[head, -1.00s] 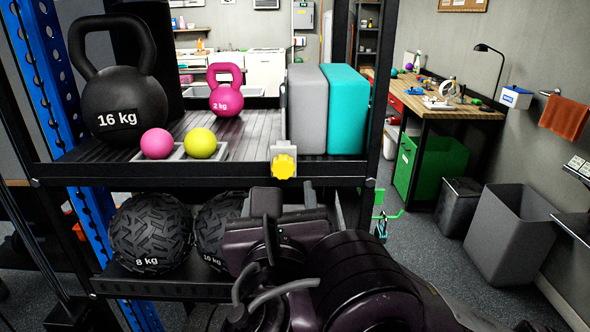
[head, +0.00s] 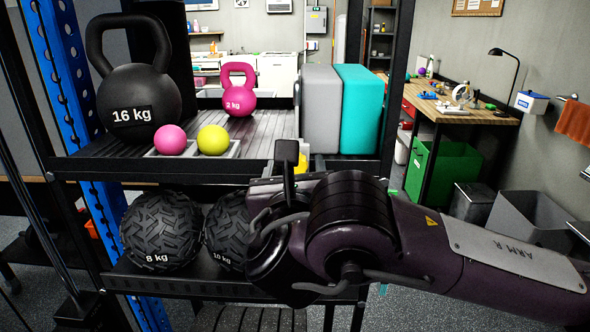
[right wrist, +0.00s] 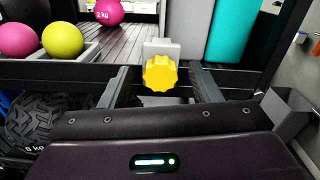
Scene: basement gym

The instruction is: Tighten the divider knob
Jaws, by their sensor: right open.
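The yellow lobed divider knob (right wrist: 160,73) sits on a light grey bracket (right wrist: 161,47) at the front edge of the upper shelf. In the head view only a sliver of the knob (head: 303,159) shows behind my right gripper. My right gripper (right wrist: 163,88) is open, with one finger on each side of the knob in the right wrist view. Both fingers appear apart from the knob, with gaps left and right. I cannot tell how deep the knob is between them. My left gripper is out of view.
On the upper shelf (head: 110,166) stand a black 16 kg kettlebell (head: 138,92), a pink 2 kg kettlebell (head: 240,98), two small balls in a tray, and grey (head: 320,112) and teal (head: 358,110) blocks. Textured balls (head: 160,230) rest on the shelf below.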

